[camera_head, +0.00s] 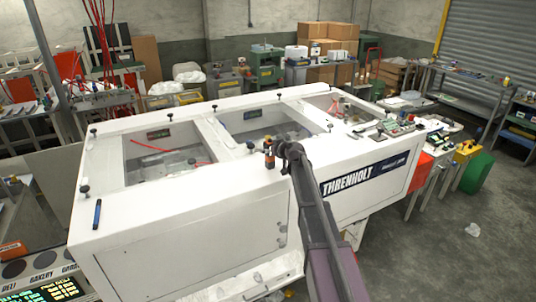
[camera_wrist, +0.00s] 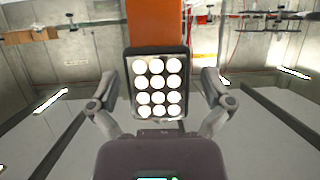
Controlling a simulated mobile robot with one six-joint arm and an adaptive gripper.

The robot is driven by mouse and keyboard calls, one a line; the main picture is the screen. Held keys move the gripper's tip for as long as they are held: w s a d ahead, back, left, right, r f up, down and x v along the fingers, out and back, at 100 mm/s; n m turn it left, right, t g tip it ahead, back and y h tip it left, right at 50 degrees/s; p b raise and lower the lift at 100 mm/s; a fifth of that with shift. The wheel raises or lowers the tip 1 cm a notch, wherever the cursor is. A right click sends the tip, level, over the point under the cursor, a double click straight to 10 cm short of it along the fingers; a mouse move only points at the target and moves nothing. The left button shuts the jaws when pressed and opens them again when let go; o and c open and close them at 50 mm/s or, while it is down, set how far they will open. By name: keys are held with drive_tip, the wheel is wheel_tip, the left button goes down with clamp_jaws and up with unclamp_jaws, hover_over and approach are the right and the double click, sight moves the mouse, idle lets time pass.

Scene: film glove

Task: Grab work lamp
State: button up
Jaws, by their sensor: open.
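The work lamp (camera_wrist: 157,86) shows in the wrist view as a dark-framed panel of several round white lights, with an orange body (camera_wrist: 155,25) above it in the picture. In the head view a small orange and black object, apparently this lamp (camera_head: 269,160), stands on the white machine's top, close beside the end of my arm. My gripper (camera_wrist: 160,80) is open, with one finger on each side of the lamp in the wrist view and a visible gap on both sides. In the head view my gripper (camera_head: 284,147) is dark and its fingers are hard to make out.
The white machine (camera_head: 190,205) has glazed openings and several small black knobs on top. A blue marker-like item (camera_head: 97,214) lies at its left. A control box (camera_head: 395,127) and small items are at its right end. The top's front strip is mostly bare.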

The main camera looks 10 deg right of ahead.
sight(271, 142)
drive_tip(key=shift+c, duration=0.2)
drive_tip(key=c, duration=1.3)
drive_tip(key=shift+o, duration=0.2)
drive_tip(key=shift+r, duration=0.15)
wheel_tip(271, 142, up, 3)
drive_tip(key=p, duration=0.3)
drive_tip(key=s+d+r+p, duration=0.1)
drive_tip(key=s+d, duration=0.2)
drive_tip(key=s, duration=0.4)
drive_tip(key=s+d+p, duration=0.1)
drive_tip(key=s+d, duration=0.2)
drive_tip(key=s, duration=0.4)
drive_tip(key=shift+s+d+r, duration=0.3)
drive_tip(key=shift+d+r, duration=0.05)
